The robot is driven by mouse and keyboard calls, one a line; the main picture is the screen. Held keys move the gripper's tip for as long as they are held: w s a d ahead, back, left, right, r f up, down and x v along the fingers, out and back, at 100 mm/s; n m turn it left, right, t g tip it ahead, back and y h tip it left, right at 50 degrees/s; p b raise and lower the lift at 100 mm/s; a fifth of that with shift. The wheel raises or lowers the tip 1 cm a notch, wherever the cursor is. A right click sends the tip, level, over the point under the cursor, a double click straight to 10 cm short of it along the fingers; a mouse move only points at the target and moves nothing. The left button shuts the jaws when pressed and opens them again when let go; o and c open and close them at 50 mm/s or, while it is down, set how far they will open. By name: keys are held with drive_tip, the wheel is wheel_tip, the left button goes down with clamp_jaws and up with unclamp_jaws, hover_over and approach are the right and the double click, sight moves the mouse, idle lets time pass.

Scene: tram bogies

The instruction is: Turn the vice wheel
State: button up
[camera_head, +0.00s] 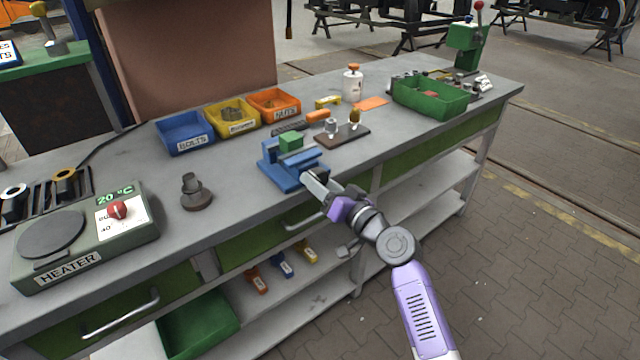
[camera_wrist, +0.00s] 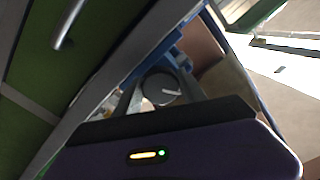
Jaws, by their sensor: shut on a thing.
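The blue vice (camera_head: 282,176) stands on the grey bench near its front edge, with a green block (camera_head: 290,140) at its jaws. The dark vice wheel (camera_head: 320,172) is at the vice's front end, partly hidden by my fingers in the head view. My gripper (camera_head: 316,184) reaches in from the front right and is shut on the wheel. In the wrist view my gripper (camera_wrist: 160,95) has one finger on each side of the round dark wheel (camera_wrist: 161,87), which carries a pale mark. Part of the blue vice shows behind it.
Blue, yellow and orange bins (camera_head: 233,115) stand behind the vice. A brown board (camera_head: 342,137) with small parts lies to its right, and a green crate (camera_head: 432,97) farther right. A dark stepped part (camera_head: 195,192) and the heater (camera_head: 85,235) are to the left.

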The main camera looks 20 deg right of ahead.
drive_tip(key=m+p, duration=0.1)
drive_tip(key=m, duration=0.5)
drive_tip(key=shift+a+m, duration=0.1)
drive_tip(key=shift+m, duration=0.2)
idle(0.5)
drive_tip(key=o, duration=1.4)
drive_tip(key=shift+v, duration=3.95)
drive_tip(key=shift+r, duration=0.1)
